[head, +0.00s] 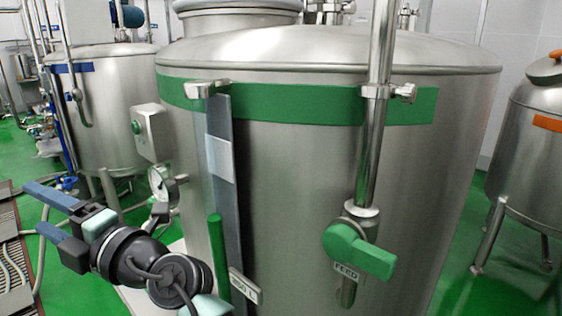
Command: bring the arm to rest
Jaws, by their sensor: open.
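My gripper (42,212) is at the lower left of the head view, with its two blue-grey fingers pointing left and apart. It is open and nothing shows between the fingers. My arm comes in from the bottom edge, in front of the large steel tank (290,190) with the green band. The gripper appears over the floor to the left of this tank and touches nothing that I can see.
The tank carries a green-handled feed valve (358,251) on a vertical pipe (375,130), a pressure gauge (163,183) and a control box (150,133). A blue-banded tank (100,110) stands behind left, an orange-banded tank (530,150) at right. Floor grating (12,245) lies at far left.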

